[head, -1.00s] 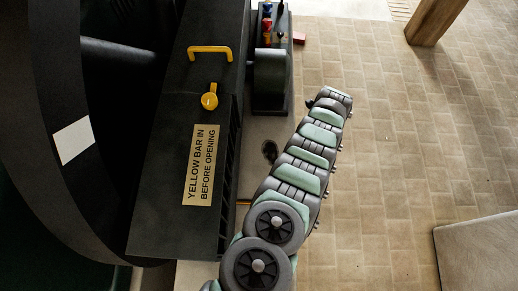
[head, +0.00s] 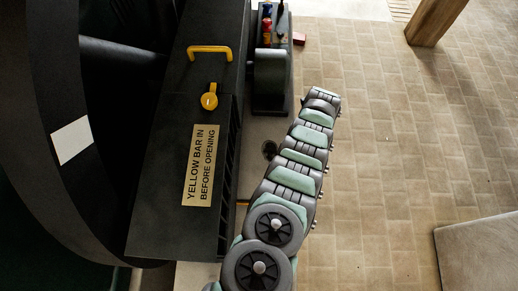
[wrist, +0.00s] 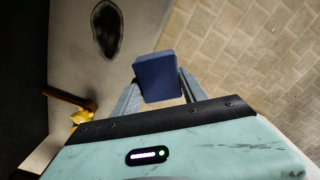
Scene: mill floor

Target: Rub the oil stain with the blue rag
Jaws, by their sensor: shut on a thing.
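The oil stain (wrist: 106,28) is a dark oval patch on the pale plinth beside the black machine, at the upper left of the wrist view. It also shows in the head view (head: 269,149), just left of my arm. My gripper (wrist: 158,84) is shut on the blue rag (wrist: 156,74), which looks like a folded block between the fingers. The rag is to the right of and below the stain in the wrist view, apart from it. In the head view the rag and fingertips are hidden by my arm.
The black machine cover (head: 165,225) with a yellow handle (head: 209,50), a yellow knob (head: 209,101) and a brass sign (head: 199,165) stands left of the stain. A dark motor (head: 271,82) stands above it. Tiled floor (head: 390,180) is open to the right, with a wooden post (head: 435,20).

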